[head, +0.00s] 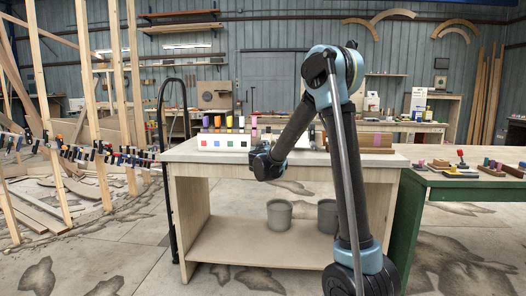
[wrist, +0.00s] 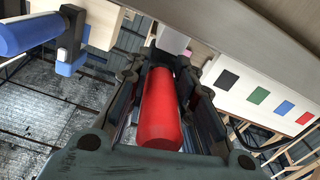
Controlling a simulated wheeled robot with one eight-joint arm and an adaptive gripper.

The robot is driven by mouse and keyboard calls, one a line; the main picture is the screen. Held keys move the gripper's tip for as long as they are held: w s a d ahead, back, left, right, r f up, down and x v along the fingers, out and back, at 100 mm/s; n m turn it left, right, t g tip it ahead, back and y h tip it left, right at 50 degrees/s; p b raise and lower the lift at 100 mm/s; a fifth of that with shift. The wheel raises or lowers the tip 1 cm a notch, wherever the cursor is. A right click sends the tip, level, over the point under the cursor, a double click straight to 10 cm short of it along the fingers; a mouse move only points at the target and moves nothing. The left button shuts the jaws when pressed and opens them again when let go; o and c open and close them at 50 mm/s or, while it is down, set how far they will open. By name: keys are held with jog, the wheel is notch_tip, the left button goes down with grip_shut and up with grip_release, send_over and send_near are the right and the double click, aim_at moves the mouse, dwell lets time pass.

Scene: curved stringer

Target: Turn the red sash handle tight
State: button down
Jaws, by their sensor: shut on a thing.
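The red sash handle (wrist: 160,110) is a smooth red cylinder in the middle of the wrist view, lying lengthwise between the jaws. My gripper (wrist: 165,72) is shut on it, with a dark finger along each side. A pinkish-grey piece (wrist: 173,38) shows just beyond the handle's far end. In the head view my gripper (head: 262,163) is at the front edge of the pale workbench (head: 190,154); the red handle cannot be made out there. How tight the handle is cannot be told.
A white rack (head: 222,143) with coloured squares stands on the bench, several coloured handles above it. A blue handle (wrist: 30,34) shows left in the wrist view. Two grey buckets (head: 279,214) stand on the lower shelf. A green table (head: 450,190) stands at right.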

jog(key=shift+s+m, duration=0.1)
jog(key=shift+m, duration=1)
jog(key=shift+f, duration=0.1)
jog(key=c, duration=1.3)
grip_release()
jog(key=shift+c, duration=0.2)
jog(key=s, duration=1.1)
jog(key=shift+s+a, duration=0.2)
jog(key=shift+s, duration=0.15)
jog(key=shift+s, duration=0.1)
